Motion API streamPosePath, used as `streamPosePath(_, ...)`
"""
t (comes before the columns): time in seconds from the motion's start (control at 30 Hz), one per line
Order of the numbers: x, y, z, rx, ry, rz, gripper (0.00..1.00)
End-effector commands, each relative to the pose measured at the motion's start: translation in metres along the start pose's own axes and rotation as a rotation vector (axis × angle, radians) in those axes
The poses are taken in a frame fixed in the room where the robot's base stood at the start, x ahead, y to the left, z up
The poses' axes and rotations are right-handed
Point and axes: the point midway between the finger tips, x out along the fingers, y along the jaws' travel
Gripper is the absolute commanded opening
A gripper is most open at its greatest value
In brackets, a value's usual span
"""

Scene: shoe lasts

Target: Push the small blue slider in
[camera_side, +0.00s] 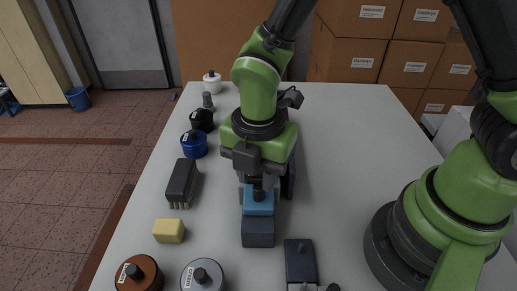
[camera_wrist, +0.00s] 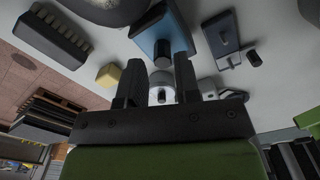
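The small blue slider (camera_side: 258,204) sits at a dark block (camera_side: 258,233) on the table in the side view. In the wrist view the blue slider (camera_wrist: 159,27) is at the top centre, with a short black knob (camera_wrist: 162,56) on it. My gripper (camera_wrist: 158,62) is open; its two dark fingers stand apart and the knob shows between their tips. In the side view my gripper (camera_side: 257,182) is just above and behind the slider. I cannot tell whether the fingers touch it, as the gripper hides the slider's far end.
To the left are a dark brush (camera_side: 182,182), a yellow block (camera_side: 169,230) and a blue jar (camera_side: 194,144). In front are a brown jar (camera_side: 139,274), a grey jar (camera_side: 202,274) and a dark plate with a knob (camera_side: 300,262). The table's right middle is clear.

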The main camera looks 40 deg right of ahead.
Motion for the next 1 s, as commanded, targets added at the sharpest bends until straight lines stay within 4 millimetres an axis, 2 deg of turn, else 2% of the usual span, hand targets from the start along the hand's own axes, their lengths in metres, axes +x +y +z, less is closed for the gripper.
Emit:
streamPosePath(0.03,-0.013,0.002,0.0,-0.001,0.001,0.009,0.3)
streamPosePath(0.13,-0.033,0.002,0.0,0.0,0.001,0.009,0.3)
streamPosePath(0.33,-0.062,0.001,0.0,0.0,0.0,0.005,0.3)
streamPosePath(0.5,-0.069,0.0,0.001,0.0,0.0,0.0,0.3)
streamPosePath(0.77,-0.07,0.0,0.001,0.003,0.0,0.0,0.3)
streamPosePath(0.87,-0.077,-0.002,0.004,0.064,0.007,0.018,0.3)
streamPosePath(0.97,-0.098,-0.008,0.015,0.251,0.031,0.069,0.3)
streamPosePath(1.0,-0.109,-0.013,0.021,0.363,0.048,0.097,0.3)
